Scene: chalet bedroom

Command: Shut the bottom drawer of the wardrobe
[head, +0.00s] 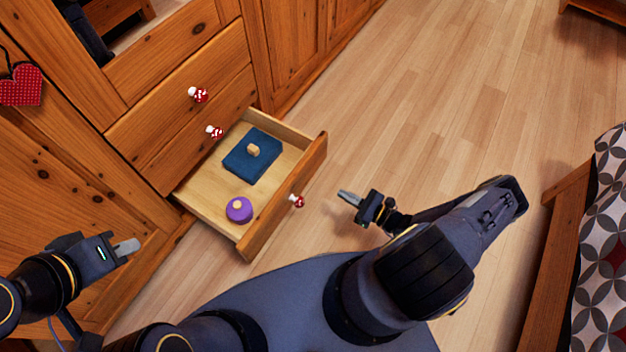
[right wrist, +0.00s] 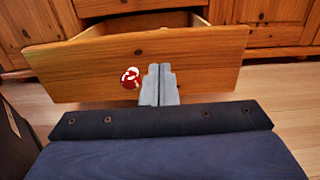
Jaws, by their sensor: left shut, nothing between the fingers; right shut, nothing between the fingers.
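The bottom drawer (head: 284,198) of the wooden wardrobe (head: 185,110) stands pulled out. Its front carries a red-and-white mushroom knob (head: 297,201). Inside lie a folded blue cloth (head: 243,168) with a small wooden piece on it and a purple round object (head: 239,209). My right gripper (head: 345,196) is shut and empty, to the right of the drawer front, pointing at it. In the right wrist view its fingers (right wrist: 158,84) overlap the drawer front (right wrist: 90,68), right of the knob (right wrist: 130,78); I cannot tell whether they touch. My left gripper (head: 126,247) is shut and empty, left of the drawer.
Two closed drawers with mushroom knobs (head: 198,95) sit above the open one. A bed (head: 600,240) with a patterned cover stands at the right edge. The wooden floor (head: 450,90) between wardrobe and bed is clear. A red heart (head: 21,86) hangs at the left.

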